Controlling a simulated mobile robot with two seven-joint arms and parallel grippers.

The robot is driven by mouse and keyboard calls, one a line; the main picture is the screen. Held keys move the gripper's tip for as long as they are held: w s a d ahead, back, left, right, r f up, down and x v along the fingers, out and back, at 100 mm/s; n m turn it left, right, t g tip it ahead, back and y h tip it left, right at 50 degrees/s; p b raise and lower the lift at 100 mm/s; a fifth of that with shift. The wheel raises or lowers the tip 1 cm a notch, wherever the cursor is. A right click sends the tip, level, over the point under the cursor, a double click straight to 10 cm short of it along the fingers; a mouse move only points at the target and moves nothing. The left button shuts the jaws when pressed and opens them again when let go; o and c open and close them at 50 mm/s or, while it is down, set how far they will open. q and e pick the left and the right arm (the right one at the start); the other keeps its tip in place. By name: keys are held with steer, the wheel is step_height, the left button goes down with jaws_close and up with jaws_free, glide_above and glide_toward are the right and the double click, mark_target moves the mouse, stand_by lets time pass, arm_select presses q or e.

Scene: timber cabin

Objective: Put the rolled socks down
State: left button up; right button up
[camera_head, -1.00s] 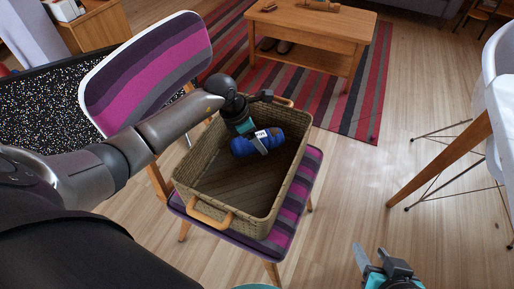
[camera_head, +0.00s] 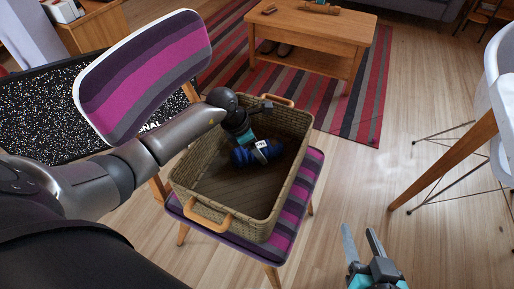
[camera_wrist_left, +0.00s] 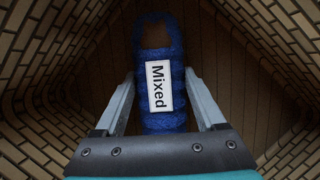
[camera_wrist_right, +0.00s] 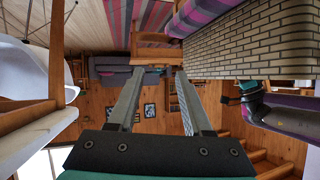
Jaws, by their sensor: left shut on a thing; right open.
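The rolled socks (camera_head: 257,153) are a blue bundle with a white label, inside the wicker basket (camera_head: 188,190). In the left wrist view the socks (camera_wrist_left: 158,50) lie between the fingers and the label reads "Mixed". My left gripper (camera_head: 250,142) reaches down into the basket and is shut on the socks; its fingertips (camera_wrist_left: 158,80) show on both sides of them. Whether the socks touch the basket floor I cannot tell. My right gripper (camera_head: 360,232) is open and empty, right of the basket; it shows open in the right wrist view (camera_wrist_right: 154,75).
The basket stands on the striped seat (camera_head: 296,205) of a chair, whose backrest (camera_head: 145,75) rises at left, near my left arm. A wooden coffee table (camera_head: 315,38) stands on a striped rug behind. A white chair (camera_head: 495,95) is at right. Bare floor lies between.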

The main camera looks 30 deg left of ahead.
arm_select(q)
steer(key=o, duration=1.4)
arm_select(e)
steer(key=shift+a, duration=0.1)
arm_select(q)
steer(key=shift+p+v, duration=0.7)
steer(key=shift+v, duration=0.4)
steer(key=shift+p+v, duration=0.7)
steer(key=shift+v, duration=0.7)
steer(key=p+v, duration=0.2)
steer(key=v, duration=0.2)
steer(key=shift+r, duration=0.15)
steer(key=shift+p+v, duration=0.4)
steer(key=shift+v, duration=0.35)
steer(key=shift+s+a+r, duration=0.2)
steer(key=shift+s+r, duration=0.1)
steer(key=shift+r, duration=0.3)
arm_select(e)
steer(key=s+d+f+g+h, duration=0.3)
steer(key=s+d+f+g, duration=0.1)
steer(key=d+g, duration=0.3)
steer(key=shift+s+d+m+h, duration=0.3)
steer(key=shift+s+d+h, duration=0.1)
steer(key=shift+s+d, duration=0.35)
steer(key=shift+a, duration=0.1)
